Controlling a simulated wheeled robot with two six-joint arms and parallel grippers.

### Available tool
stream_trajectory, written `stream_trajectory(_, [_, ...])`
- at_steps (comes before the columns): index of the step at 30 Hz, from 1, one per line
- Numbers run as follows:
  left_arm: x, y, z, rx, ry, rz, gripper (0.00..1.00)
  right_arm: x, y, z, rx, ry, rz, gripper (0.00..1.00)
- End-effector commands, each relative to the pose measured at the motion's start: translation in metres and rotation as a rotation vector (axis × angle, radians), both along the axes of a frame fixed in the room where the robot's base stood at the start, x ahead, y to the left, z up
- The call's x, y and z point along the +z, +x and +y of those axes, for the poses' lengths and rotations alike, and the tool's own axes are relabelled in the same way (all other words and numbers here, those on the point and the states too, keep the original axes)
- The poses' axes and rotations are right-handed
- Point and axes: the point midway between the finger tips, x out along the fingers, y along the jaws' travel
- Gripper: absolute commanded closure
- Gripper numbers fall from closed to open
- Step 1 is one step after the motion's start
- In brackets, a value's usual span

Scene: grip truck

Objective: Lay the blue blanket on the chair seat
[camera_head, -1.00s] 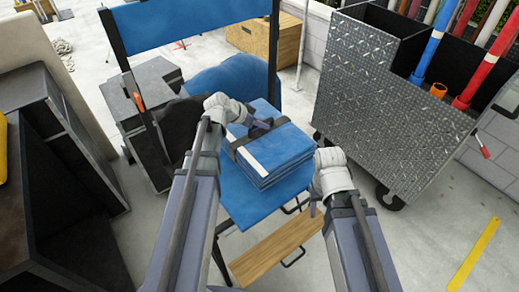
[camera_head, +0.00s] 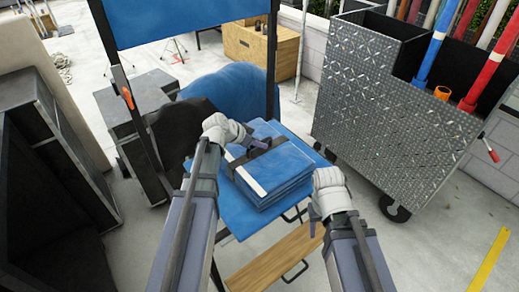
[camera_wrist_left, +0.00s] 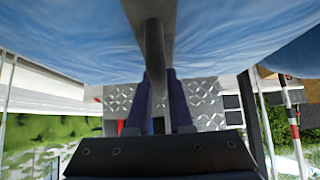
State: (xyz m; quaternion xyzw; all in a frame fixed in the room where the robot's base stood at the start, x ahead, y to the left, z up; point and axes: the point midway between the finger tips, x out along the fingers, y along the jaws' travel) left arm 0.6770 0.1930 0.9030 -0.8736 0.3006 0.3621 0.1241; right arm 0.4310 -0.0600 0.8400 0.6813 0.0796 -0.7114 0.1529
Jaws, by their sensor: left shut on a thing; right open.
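The folded blue blanket (camera_head: 288,166), with a white stripe and a dark strap (camera_head: 255,150), lies over the blue chair seat (camera_head: 236,218). I cannot tell whether it rests fully on the seat. My left gripper (camera_head: 257,143) is shut on the blanket at its strap. In the left wrist view the blanket's blue cloth (camera_wrist_left: 80,40) fills the top, with the gripper fingers (camera_wrist_left: 160,85) against it. My right gripper (camera_head: 314,217) is open and empty, beside the blanket's near right corner. The chair's blue backrest (camera_head: 180,20) stands behind.
A grey diamond-plate cart (camera_head: 385,110) holding colored tubes stands close on the right. Dark cases (camera_head: 55,150) stand on the left. A wooden footrest (camera_head: 278,258) is in front of the seat. A wooden box (camera_head: 248,42) stands behind.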

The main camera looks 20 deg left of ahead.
Motion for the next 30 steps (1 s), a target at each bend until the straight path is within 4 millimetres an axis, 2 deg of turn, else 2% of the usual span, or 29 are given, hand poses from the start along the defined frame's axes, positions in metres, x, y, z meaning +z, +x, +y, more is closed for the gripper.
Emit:
stream_trajectory(1, [-0.0063,0.0003,-0.0001,0.001,-0.002,-0.001,1.00,-0.0066,0.0000,0.0000,0.000,0.000,0.000,0.50])
stream_trajectory(14, [-0.0087,0.0003,-0.0002,0.001,-0.002,-0.001,1.00,-0.0091,0.0000,0.0000,0.000,0.000,0.000,0.50])
stream_trajectory(15, [-0.0079,0.0000,0.0000,0.000,0.000,0.000,0.77,-0.0078,0.0001,0.0000,0.000,0.000,0.000,0.50])
stream_trajectory(22, [-0.0076,0.0001,0.0000,0.000,0.000,0.000,0.51,-0.0076,0.0001,0.0000,0.000,0.000,0.000,0.50])
stream_trajectory(30, [-0.0062,0.0000,0.0000,0.000,0.000,0.000,0.50,-0.0062,0.0000,0.0000,0.000,0.000,0.000,0.50])
